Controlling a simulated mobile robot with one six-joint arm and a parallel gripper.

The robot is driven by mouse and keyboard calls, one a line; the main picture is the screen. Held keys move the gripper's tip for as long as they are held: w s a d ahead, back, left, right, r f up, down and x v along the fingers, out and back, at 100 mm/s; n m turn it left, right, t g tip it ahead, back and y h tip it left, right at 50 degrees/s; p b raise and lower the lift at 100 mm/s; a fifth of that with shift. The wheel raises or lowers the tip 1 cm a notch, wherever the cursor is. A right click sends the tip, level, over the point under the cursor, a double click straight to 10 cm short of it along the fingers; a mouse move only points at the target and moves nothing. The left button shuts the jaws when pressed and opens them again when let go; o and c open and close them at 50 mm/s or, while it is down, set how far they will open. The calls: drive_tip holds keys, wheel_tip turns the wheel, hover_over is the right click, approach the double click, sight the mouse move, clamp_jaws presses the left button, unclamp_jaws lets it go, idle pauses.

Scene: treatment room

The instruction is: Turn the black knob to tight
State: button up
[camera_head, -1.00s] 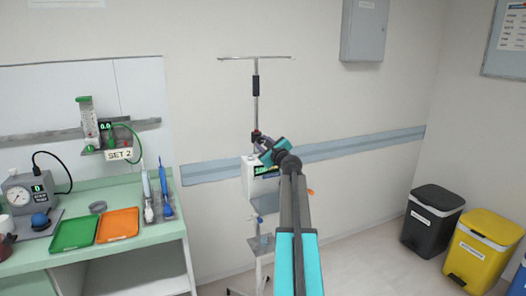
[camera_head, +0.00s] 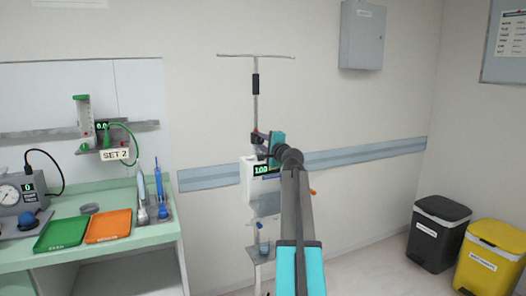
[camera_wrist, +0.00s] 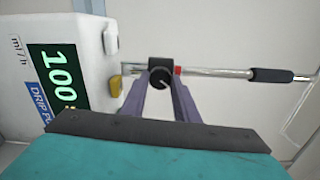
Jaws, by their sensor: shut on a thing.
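The black knob (camera_wrist: 161,79) sits on a clamp on the metal pole (camera_wrist: 215,72), just above the white drip pump (camera_head: 250,182). In the wrist view my gripper (camera_wrist: 160,92) is shut on the knob, with one purple finger on each side of it. A pale mark shows on the knob's face. A red spot (camera_wrist: 177,70) lies beside it on the clamp. In the head view my gripper (camera_head: 262,139) is at the pole above the pump, and the knob is too small to tell apart there.
The pump's display (camera_wrist: 58,77) reads 100. A yellow button (camera_wrist: 115,86) is close to my gripper. A green bench with a green tray (camera_head: 61,234) and an orange tray (camera_head: 108,226) stands at left. Black (camera_head: 437,232) and yellow (camera_head: 488,257) bins stand at right.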

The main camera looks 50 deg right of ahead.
drive_tip(key=n+b, duration=0.5)
drive_tip(key=shift+f, duration=0.2)
drive_tip(key=shift+r+n+b, duration=0.15)
drive_tip(key=shift+n+b, duration=0.85)
drive_tip(key=shift+n, duration=0.1)
drive_tip(key=o, duration=1.1)
drive_tip(key=shift+c, duration=0.2)
drive_tip(key=shift+s+r, duration=0.1)
drive_tip(key=v, duration=1.3)
drive_tip(key=shift+s+p, duration=0.35)
drive_tip(key=shift+a, duration=0.15)
